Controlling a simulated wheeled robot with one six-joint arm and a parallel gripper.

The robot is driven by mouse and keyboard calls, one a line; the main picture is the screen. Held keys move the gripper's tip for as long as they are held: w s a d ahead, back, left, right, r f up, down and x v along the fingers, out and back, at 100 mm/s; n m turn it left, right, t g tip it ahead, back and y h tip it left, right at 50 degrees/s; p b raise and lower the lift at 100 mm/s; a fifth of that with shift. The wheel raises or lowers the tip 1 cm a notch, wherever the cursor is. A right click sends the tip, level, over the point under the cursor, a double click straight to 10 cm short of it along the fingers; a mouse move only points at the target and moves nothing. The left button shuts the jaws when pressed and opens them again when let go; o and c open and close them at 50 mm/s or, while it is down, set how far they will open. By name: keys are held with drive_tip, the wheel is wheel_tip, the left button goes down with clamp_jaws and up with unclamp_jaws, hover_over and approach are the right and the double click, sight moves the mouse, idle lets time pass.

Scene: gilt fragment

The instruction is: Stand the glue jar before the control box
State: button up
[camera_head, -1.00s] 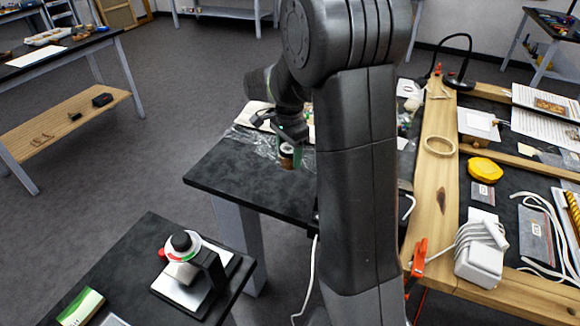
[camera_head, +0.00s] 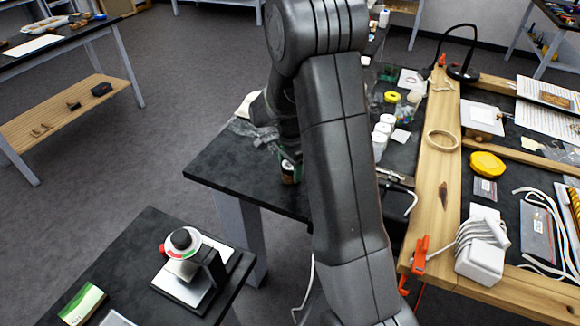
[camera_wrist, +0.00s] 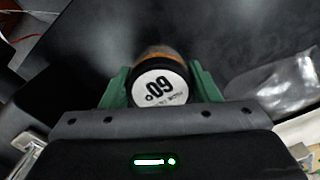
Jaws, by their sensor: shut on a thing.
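The glue jar (camera_head: 289,175) is amber-brown with a dark lid.
Crumpled clear film (camera_wrist: 290,88) lies beside the jar. White tubs (camera_head: 380,136) stand on the bench behind my arm. A white box with coiled cable (camera_head: 480,262) sits on the wooden frame (camera_head: 437,190) at right.

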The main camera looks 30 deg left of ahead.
drive_tip(key=shift+f, duration=0.2)
drive_tip(key=o, duration=1.2)
drive_tip(key=shift+r, duration=0.1)
drive_tip(key=shift+r, duration=0.1)
wheel_tip(320, 180, up, 12)
drive_tip(key=shift+b, duration=0.4)
